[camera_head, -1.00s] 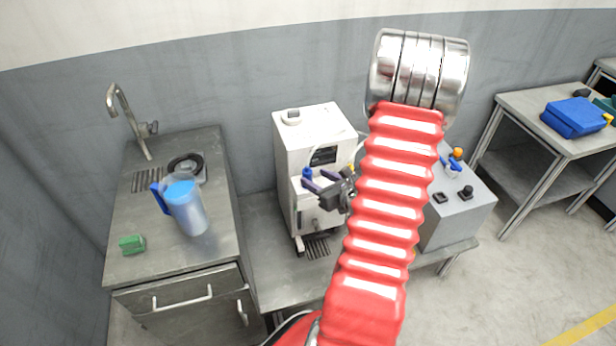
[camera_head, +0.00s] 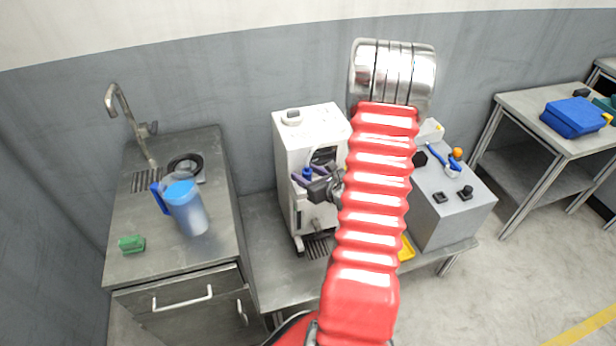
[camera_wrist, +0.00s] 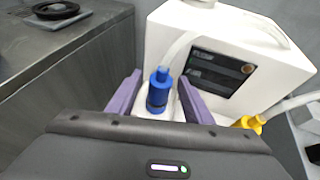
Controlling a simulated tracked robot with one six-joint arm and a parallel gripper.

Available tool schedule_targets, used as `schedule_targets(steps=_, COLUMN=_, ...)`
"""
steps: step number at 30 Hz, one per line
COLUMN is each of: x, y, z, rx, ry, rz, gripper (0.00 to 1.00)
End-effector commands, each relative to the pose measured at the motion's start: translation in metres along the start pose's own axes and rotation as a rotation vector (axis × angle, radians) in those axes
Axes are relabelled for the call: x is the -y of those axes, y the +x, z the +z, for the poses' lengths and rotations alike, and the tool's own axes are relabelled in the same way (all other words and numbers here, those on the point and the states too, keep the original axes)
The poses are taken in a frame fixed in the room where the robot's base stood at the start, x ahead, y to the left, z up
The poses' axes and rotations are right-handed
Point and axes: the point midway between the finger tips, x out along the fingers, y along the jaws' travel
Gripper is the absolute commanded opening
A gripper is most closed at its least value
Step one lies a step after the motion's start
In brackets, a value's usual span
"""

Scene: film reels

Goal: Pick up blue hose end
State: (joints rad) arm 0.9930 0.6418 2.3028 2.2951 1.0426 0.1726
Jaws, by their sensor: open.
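The blue hose end (camera_wrist: 158,90) is a blue cylinder on a pale hose, at the front of the white machine (camera_wrist: 230,55). In the wrist view it lies between the two purple fingers of my gripper (camera_wrist: 159,97), which are open with a gap on either side. In the head view my gripper (camera_head: 301,177) is at the front of the white machine (camera_head: 297,130), with the blue hose end (camera_head: 307,172) showing small beside the fingers. The head view does not show whether they touch.
A yellow hose end (camera_wrist: 250,123) is to the right in the wrist view. A grey control box (camera_head: 455,205) stands right of the machine. A sink counter (camera_head: 135,270) with a blue jug (camera_head: 186,207) and a green sponge (camera_head: 131,244) is at left.

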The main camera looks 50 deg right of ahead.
Motion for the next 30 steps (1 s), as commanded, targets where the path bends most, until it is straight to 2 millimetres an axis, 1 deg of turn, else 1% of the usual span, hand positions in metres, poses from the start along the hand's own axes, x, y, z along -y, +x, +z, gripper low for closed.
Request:
schedule_targets(steps=13, x=-0.0001, y=-0.0004, z=-0.0002, rx=0.0, ry=0.0, rz=0.0, gripper=0.46)
schedule_targets(steps=30, x=-0.0001, y=-0.0004, z=-0.0002, rx=-0.001, ry=0.0, rz=0.0, gripper=0.07)
